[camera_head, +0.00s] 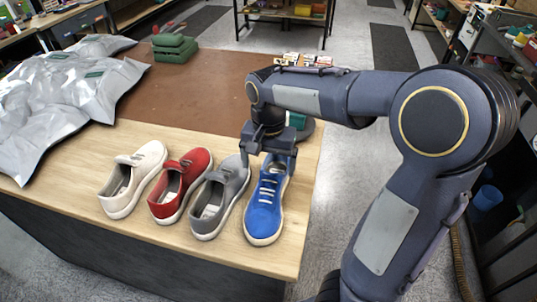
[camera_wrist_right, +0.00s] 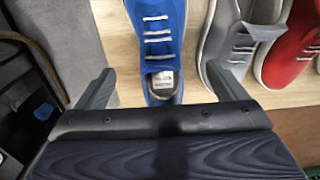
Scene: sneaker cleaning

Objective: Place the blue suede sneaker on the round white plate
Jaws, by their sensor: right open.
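The blue suede sneaker (camera_head: 265,216) with white laces is upright at the right end of a row of shoes on the table, its toe toward the near edge. My right gripper (camera_head: 266,158) is at its heel end. In the right wrist view the blue sneaker (camera_wrist_right: 158,18) comes in from the top, and its opening lies between the two spread fingers of my right gripper (camera_wrist_right: 162,84). The gripper is open, with gaps on both sides and nothing held. I cannot make out a round white plate in either view. My left gripper is out of view.
A grey sneaker (camera_head: 222,199), a red sneaker (camera_head: 181,186) and a cream sneaker (camera_head: 133,180) stand close to the left. Silvery plastic bags (camera_head: 55,95) cover the table's left. A brown mat (camera_head: 190,90) lies behind, with green folded cloths (camera_head: 174,48) at its back.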

